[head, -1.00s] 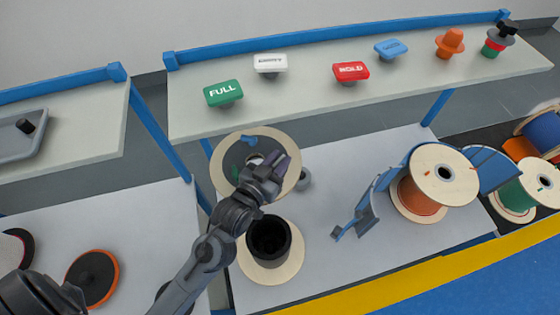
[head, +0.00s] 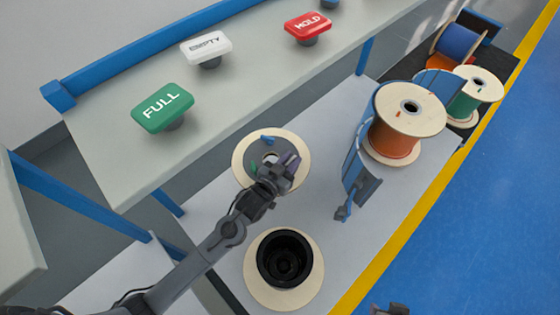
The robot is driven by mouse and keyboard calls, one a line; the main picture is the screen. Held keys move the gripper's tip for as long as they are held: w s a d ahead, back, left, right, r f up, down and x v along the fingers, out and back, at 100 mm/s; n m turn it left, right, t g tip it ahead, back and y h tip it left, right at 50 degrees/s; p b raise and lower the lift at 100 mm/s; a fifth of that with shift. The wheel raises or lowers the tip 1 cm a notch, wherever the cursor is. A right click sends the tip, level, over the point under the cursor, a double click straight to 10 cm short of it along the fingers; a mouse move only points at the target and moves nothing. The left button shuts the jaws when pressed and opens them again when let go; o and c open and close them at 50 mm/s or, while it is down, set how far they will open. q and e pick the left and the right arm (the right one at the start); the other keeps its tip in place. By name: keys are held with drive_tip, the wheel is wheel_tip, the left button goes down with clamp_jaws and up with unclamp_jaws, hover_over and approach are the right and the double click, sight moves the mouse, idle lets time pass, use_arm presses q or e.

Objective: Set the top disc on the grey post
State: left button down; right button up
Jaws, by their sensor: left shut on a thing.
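The top disc (head: 240,162) is a round pale wooden flange with a dark grey middle and a central hole. My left gripper (head: 281,170) is shut on it near its front right part and partly covers it. The disc looks roughly level above the back of the white table; I cannot tell whether it touches anything below. The grey post does not show and may be hidden beneath the disc. In front stands an open black drum (head: 285,258) on a wooden bottom disc (head: 313,284). A dark piece of what looks like my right gripper (head: 390,310) shows at the bottom edge.
A green spool (head: 468,98) and a blue spool (head: 455,42) are beyond. Green FULL (head: 163,107), white EMPTY (head: 206,48) and red HOLD (head: 308,27) signs stand on the rear shelf (head: 115,150).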

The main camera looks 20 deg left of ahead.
use_arm(q)
drive_tip(key=f, duration=0.1)
drive_tip(key=w+f+b, duration=0.1)
drive_tip(key=f, duration=0.1)
drive_tip(key=shift+w+f+h+b, duration=0.3)
drive_tip(key=shift+b, duration=0.1)
wheel_tip(320, 180, down, 5)
drive_tip(key=b, duration=0.6)
drive_tip(key=shift+f, duration=0.2)
drive_tip(key=shift+s+a+p, duration=0.15)
drive_tip(key=shift+s+p, duration=0.1)
drive_tip(key=shift+p, duration=0.35)
drive_tip(key=shift+p, duration=0.4)
idle(0.7)
drive_tip(key=shift+f, duration=0.35)
idle(0.4)
drive_tip(key=c, duration=1.2)
unclamp_jaws()
